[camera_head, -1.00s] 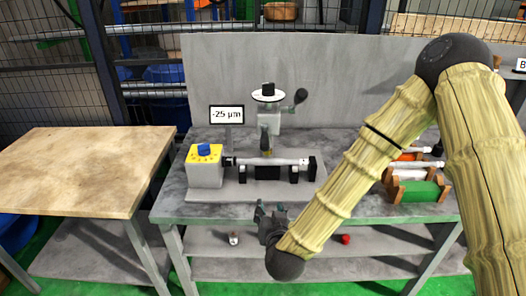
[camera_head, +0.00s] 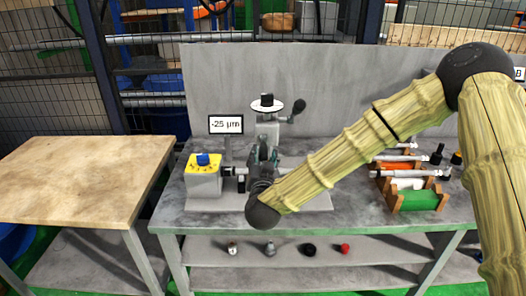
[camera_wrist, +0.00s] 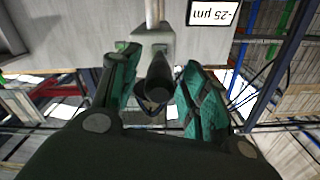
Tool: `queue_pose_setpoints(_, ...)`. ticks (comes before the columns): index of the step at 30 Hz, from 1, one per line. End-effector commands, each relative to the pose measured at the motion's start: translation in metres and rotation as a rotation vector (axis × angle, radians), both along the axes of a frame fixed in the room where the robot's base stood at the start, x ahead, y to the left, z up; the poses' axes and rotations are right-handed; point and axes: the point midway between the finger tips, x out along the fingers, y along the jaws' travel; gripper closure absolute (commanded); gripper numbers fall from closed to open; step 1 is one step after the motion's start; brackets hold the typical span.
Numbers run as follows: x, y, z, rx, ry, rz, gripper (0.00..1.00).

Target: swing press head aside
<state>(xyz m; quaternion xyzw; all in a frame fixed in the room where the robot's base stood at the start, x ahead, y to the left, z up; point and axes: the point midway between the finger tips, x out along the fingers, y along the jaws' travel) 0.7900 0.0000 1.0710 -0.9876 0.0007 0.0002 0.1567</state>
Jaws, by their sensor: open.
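The grey press head (camera_head: 267,130) stands at the back of the grinder, with a white disc and black knob (camera_head: 266,104) above it and a dark ball-ended handle (camera_head: 297,108) at its right. My gripper (camera_head: 263,152) is in front of and just below the head, covering its lower part. In the wrist view the grey head (camera_wrist: 154,42) appears ahead, with a dark rounded end (camera_wrist: 157,75) pointing toward the camera. My open fingers (camera_wrist: 160,88) lie on either side of this dark end, apparently with gaps. The workpiece is mostly hidden behind my gripper and arm.
A grey box with a blue knob (camera_head: 203,160) and a "-25 µm" display (camera_head: 226,125) stand left of my gripper. Wooden racks with shafts (camera_head: 412,200) are at the right. A bare wooden table (camera_head: 85,180) is at the left.

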Motion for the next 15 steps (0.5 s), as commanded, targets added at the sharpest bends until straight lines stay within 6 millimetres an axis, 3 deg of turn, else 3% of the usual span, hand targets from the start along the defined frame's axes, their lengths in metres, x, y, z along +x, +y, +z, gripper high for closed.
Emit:
queue_pose_setpoints(6,0.019,0.000,0.000,0.000,0.000,0.001,0.55)
queue_pose_setpoints(15,0.023,0.000,0.000,0.000,0.000,0.001,0.55)
